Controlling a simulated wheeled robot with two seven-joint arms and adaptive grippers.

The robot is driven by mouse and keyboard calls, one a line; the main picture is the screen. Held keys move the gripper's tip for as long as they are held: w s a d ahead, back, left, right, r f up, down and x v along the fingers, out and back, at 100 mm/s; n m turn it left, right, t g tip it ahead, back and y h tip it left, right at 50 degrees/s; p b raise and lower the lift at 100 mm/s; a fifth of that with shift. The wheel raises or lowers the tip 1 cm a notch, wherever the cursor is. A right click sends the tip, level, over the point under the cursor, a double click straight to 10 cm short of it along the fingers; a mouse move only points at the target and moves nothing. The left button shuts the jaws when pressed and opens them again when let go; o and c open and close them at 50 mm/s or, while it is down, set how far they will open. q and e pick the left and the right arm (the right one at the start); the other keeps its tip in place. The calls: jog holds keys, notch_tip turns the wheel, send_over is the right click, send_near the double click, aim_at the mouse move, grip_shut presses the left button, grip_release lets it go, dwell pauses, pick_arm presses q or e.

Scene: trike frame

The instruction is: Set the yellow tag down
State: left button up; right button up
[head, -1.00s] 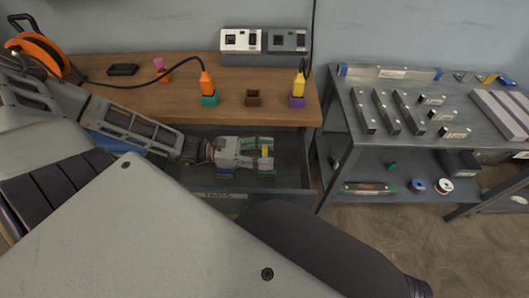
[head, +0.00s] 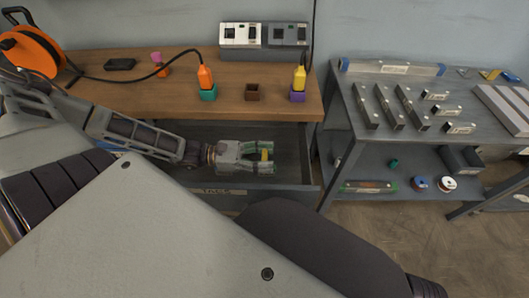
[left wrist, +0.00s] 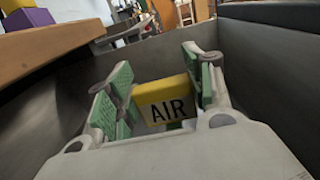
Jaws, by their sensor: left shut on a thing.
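My left gripper (head: 266,156) reaches in from the left, over the open drawer (head: 292,172) under the wooden bench. It is shut on the yellow tag (head: 264,153), which shows as a small yellow patch between the fingers. In the left wrist view the yellow tag (left wrist: 163,91) sits between the green-padded fingers of the left gripper (left wrist: 160,98), with its white "AIR" label facing the camera. Dark drawer walls surround it. Whether the tag touches the drawer floor cannot be told. My right gripper is not in view.
The wooden bench (head: 150,95) above the drawer holds a teal block (head: 208,95) with an orange plug, a brown block (head: 252,92) and a purple block (head: 298,97) with a yellow plug. A grey metal table (head: 350,125) stands to the right.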

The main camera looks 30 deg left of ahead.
pick_arm(q)
jog(key=shift+f, duration=0.2)
jog(key=o, duration=0.8)
jog(key=shift+c, duration=0.2)
jog(key=shift+o, duration=0.8)
jog(key=shift+r, duration=0.1)
